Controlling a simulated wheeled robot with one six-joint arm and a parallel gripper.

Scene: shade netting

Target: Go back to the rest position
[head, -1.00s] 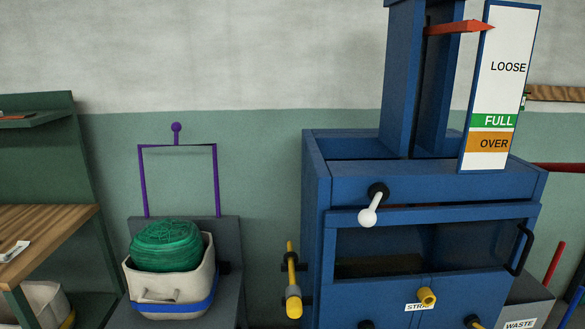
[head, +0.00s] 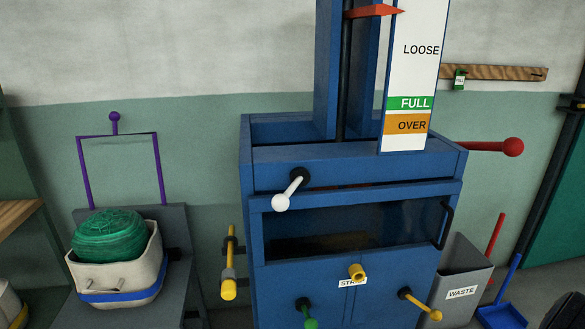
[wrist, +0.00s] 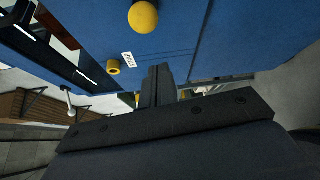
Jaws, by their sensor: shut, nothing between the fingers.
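My gripper (wrist: 158,84) shows in the wrist view with its dark fingers together and nothing between them. It points toward the blue baling press (wrist: 205,35), apart from it as far as I can tell. A yellow ball knob (wrist: 143,17) and a yellow knob (wrist: 113,65) show on the press there.
A bin of green netting (head: 115,235) sits on a grey stand at left under a purple frame (head: 160,170). The press has a white lever (head: 287,194), a red-knobbed bar (head: 512,147) and yellow handles. A waste bin (head: 462,275) stands at right.

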